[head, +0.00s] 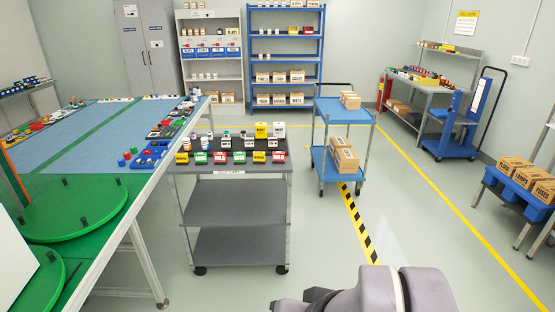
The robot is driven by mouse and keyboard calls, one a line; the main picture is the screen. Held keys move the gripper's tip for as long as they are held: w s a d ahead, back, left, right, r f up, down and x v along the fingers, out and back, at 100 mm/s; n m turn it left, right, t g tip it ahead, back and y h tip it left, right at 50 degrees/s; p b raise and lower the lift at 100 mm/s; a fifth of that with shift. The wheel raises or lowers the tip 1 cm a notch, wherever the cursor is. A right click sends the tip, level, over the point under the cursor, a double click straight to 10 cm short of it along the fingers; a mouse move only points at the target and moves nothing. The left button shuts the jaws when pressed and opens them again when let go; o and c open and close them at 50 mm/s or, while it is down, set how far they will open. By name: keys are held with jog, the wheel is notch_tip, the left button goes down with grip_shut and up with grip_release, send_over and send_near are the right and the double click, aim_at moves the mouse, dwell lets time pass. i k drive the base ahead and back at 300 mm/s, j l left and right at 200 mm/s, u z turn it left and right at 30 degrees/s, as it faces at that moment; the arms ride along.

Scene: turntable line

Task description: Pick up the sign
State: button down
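Several small sign-like blocks stand in a row on the top shelf of a grey cart (235,192). They include yellow ones at the left (182,158) and right (259,157), red ones (220,157) and green ones (239,157). White blocks, one with a yellow top (262,132), stand behind them. A yellow and white sign (466,22) hangs on the right wall. I cannot tell which one the task's sign is. Rounded grey links of my arm show at the bottom right of centre. My gripper's fingertips are not in view.
A blue two-shelf trolley (345,116) with cardboard boxes stands right of the cart. A long table with green turntables (75,205) is at the left. A blue bench with boxes (522,184) is at the right. The floor between trolley and bench is clear.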

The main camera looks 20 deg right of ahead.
aim_at(220, 158)
jog(key=i+j+z, duration=0.2)
jog(key=i+j, duration=0.15)
jog(key=i, duration=0.3)
jog(key=i+j+z, duration=0.25)
jog(key=i+j, duration=0.2)
jog(key=i, duration=0.15)
jog(key=i+j+z, duration=0.2)
jog(key=i+j, duration=0.35)
jog(key=i+j+z, duration=0.25)
jog(key=i+j, duration=0.3)
jog(key=i+j+z, duration=0.2)
jog(key=i+j, duration=0.25)
jog(key=j, duration=0.4)
